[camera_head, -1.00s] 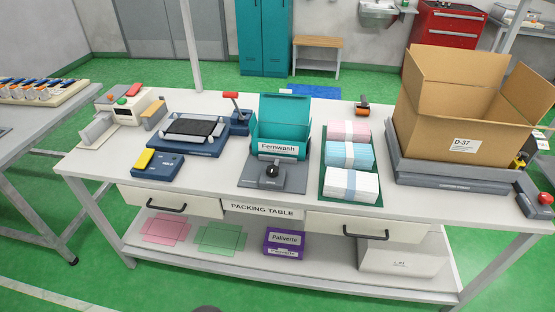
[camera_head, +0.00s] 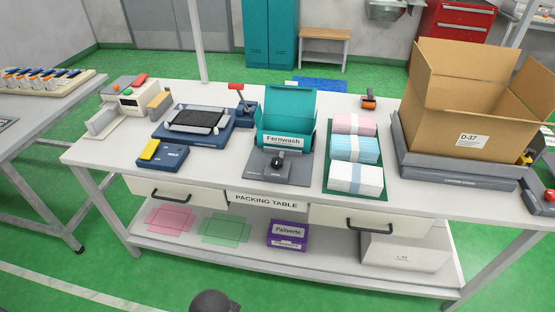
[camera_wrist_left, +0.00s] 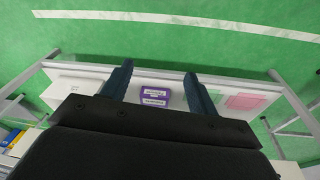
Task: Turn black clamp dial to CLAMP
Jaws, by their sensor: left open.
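The black clamp dial (camera_head: 277,165) is a small round knob with a pointer shape. It stands on a grey plate (camera_head: 303,172) at the front middle of the packing table, just in front of the open teal Fernwash box (camera_head: 287,141). The dial's markings are too small to read. In the left wrist view, my left gripper (camera_wrist_left: 158,70) is open, with two dark blue fingers apart and nothing between them. It looks down over the table's lower shelf. The dial is not in that view. My right gripper is in neither view.
Stacked mask packs (camera_head: 355,150) lie on a green mat right of the dial. A blue fixture (camera_head: 193,125) and a yellow-buttoned box (camera_head: 160,153) are to its left. A large carton (camera_head: 465,120) stands far right. The purple box (camera_head: 288,235) is on the lower shelf.

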